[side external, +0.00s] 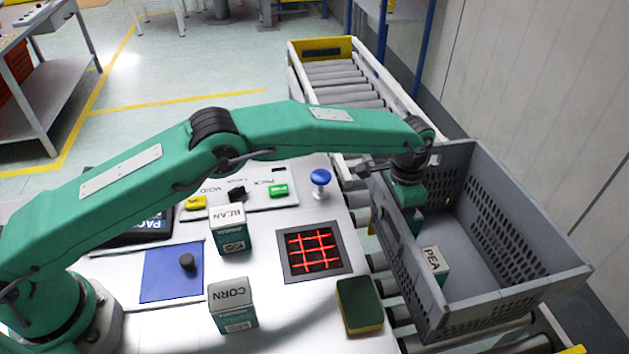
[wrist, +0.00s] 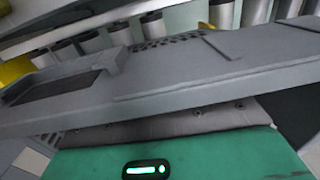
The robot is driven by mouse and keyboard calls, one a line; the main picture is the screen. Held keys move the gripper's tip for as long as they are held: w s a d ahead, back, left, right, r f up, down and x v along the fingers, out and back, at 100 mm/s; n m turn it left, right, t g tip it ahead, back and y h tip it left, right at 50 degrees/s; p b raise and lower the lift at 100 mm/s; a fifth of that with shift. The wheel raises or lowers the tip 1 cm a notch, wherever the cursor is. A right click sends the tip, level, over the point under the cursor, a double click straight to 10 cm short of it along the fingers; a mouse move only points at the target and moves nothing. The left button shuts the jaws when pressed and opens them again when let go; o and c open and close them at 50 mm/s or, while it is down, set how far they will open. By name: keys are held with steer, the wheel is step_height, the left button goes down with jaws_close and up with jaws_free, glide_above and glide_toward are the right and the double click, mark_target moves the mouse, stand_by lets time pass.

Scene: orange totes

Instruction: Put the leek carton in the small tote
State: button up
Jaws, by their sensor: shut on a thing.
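My gripper (side external: 407,197) is inside the grey tote (side external: 520,285), just behind its left wall. It is shut on a carton (side external: 415,222), of which only a small green piece shows. The label is hidden, but no other carton in view reads leek, so I take this to be the leek carton. A white and green PEA carton (side external: 434,262) is in the same tote, near the left wall. This is the only tote in view. The wrist view shows the grey tote's rim (wrist: 200,75) across the picture; the fingertips and the held carton are not visible there.
A BEAN carton (side external: 229,228) and a CORN carton (side external: 233,305) stand on the white worktop. A sponge (side external: 359,305), a red-lit grid (side external: 313,252) and a blue knob (side external: 320,178) are nearby. Conveyor rollers (side external: 345,85) run behind. The tote's right part is clear.

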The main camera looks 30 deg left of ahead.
steer(key=shift+f, duration=0.55)
stand_by(0.4)
steer(key=o, duration=1.2)
steer(key=shift+r, duration=0.1)
step_height(320, 180, up, 13)
stand_by(0.3)
